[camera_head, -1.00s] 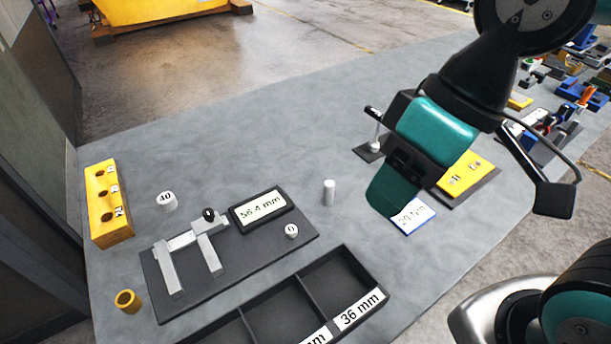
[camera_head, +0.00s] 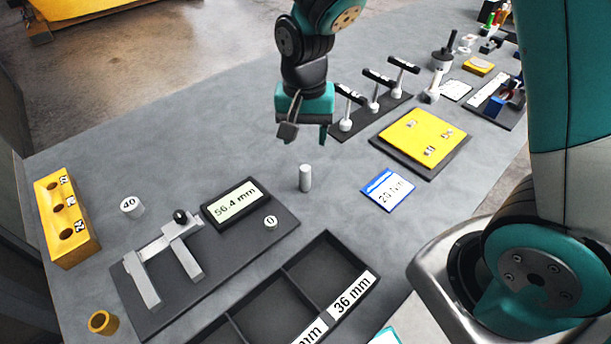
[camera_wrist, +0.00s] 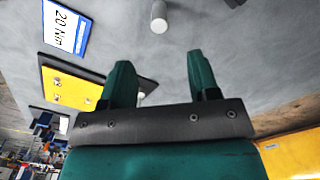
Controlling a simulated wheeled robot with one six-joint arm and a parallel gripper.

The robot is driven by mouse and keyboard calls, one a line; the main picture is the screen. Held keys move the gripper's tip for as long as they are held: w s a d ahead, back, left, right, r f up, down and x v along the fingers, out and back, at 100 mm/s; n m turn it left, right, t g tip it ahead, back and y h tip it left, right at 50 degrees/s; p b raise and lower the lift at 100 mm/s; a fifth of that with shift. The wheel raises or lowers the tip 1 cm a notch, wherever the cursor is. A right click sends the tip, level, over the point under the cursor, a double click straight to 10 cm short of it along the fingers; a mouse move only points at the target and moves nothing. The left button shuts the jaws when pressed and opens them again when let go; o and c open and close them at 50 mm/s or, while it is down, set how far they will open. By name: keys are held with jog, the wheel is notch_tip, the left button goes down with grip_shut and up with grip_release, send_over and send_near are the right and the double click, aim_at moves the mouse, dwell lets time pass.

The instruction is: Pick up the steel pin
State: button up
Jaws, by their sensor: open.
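The steel pin (camera_head: 305,178) is a small light-grey cylinder standing upright on the grey table in the head view. In the wrist view the pin (camera_wrist: 159,17) shows at the top edge, partly cut off, beyond the fingertips and between their lines. My gripper (camera_head: 307,134) is above and behind the pin in the head view, apart from it. In the wrist view my gripper (camera_wrist: 158,72) shows two teal fingers spread apart with nothing between them.
A caliper on a dark plate with a 56.4 mm display (camera_head: 236,203) lies left of the pin. A divided black tray (camera_head: 330,240) is in front. A blue-edged 20 Nm card (camera_head: 387,189) and a yellow plate (camera_head: 423,139) lie right. T-handled tools (camera_head: 374,92) stand behind.

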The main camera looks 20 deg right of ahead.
aim_at(306, 178)
notch_tip(306, 178, down, 13)
jog(key=p, duration=0.2)
jog(key=shift+s+p, duration=0.1)
jog(key=shift+p, duration=0.3)
grip_shut()
jog(key=shift+r, duration=0.15)
